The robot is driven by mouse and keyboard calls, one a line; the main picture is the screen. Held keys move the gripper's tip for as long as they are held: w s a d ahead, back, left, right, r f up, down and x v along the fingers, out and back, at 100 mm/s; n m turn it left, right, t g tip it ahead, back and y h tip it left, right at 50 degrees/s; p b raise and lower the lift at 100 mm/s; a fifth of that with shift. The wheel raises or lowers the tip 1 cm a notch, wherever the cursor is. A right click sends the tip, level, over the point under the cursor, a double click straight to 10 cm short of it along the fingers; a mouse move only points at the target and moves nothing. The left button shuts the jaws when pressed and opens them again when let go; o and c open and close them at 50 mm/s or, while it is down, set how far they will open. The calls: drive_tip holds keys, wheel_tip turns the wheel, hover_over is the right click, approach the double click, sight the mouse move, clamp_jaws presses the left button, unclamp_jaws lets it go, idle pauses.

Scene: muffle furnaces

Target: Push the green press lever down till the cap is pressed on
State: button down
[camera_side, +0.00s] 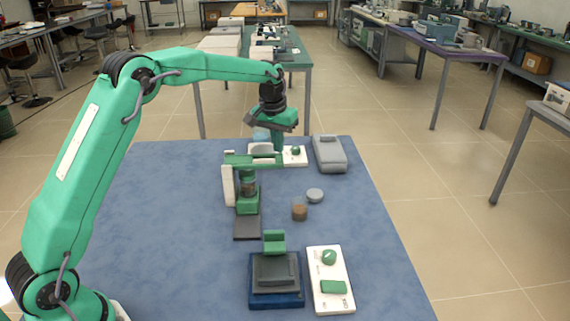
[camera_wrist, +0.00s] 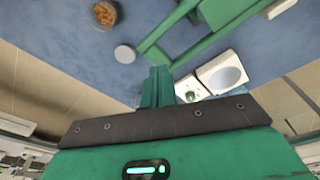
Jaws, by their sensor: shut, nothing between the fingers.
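In the wrist view the lever (camera_wrist: 165,36) shows as green bars reaching toward my fingers. My gripper (camera_side: 279,147) is shut and empty, pointing down at the lever's free right end. Its fingertips (camera_wrist: 157,70) also show close to that end in the wrist view. I cannot tell whether they touch it.
A brown jar (camera_side: 299,212) and a grey disc (camera_side: 315,195) stand right of the press. A grey box (camera_side: 329,154) and a white panel (camera_side: 295,155) lie behind. A blue-based device (camera_side: 276,280) and a white control panel (camera_side: 330,280) are in front.

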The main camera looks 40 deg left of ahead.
drive_tip(key=shift+r, duration=2.35)
drive_tip(key=shift+s+r, duration=0.1)
drive_tip(key=s+d+r+m+t, duration=0.1)
drive_tip(key=s+d+r, duration=0.1)
drive_tip(key=s+r, duration=0.5)
drive_tip(key=s+d+r+m+t, duration=0.1)
drive_tip(key=s+r, duration=0.1)
drive_tip(key=s, duration=0.9)
drive_tip(key=s+d+f+t, duration=0.1)
drive_tip(key=s+f, duration=0.1)
drive_tip(key=s, duration=0.7)
drive_tip(key=s+d+f+m+t, duration=0.1)
drive_tip(key=s+f, duration=0.2)
drive_tip(key=s, duration=0.6)
drive_tip(key=shift+s+f, duration=0.25)
drive_tip(key=shift+s, duration=0.1)
